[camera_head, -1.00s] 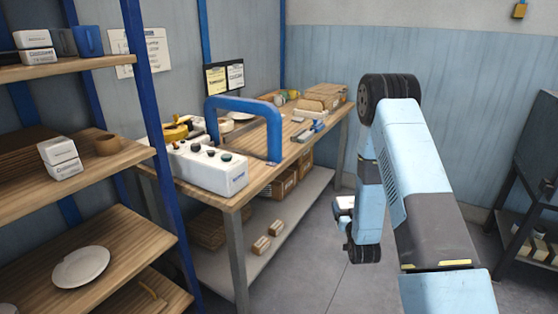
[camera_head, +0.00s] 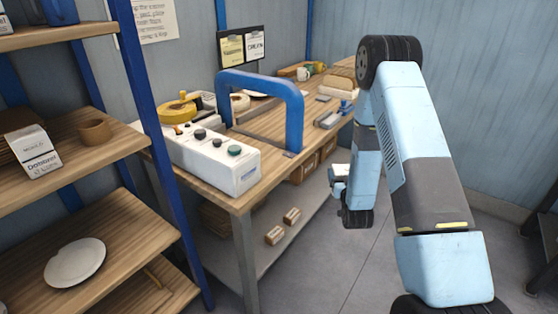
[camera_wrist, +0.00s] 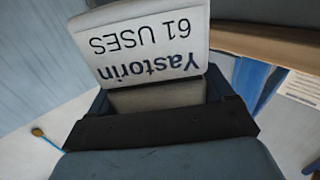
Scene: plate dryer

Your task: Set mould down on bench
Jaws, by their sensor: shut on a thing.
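The mould (camera_wrist: 150,45) is a pale block with dark lettering, "Yastorin 61 USES", upside down in the wrist view. My gripper (camera_wrist: 158,98) is shut on it, a dark jaw on each side of its lower part. In the head view my gripper (camera_head: 340,180) hangs low beside the right side of the bench, apart from it, with a small white piece of the mould (camera_head: 341,170) showing; the arm hides the rest. The bench (camera_head: 268,128) has a wooden top on grey legs with a lower shelf.
A white control box (camera_head: 215,160) with knobs and a blue arched frame (camera_head: 293,110) take up the bench's near end. A wooden shelf rack (camera_head: 110,235) stands left, close by.

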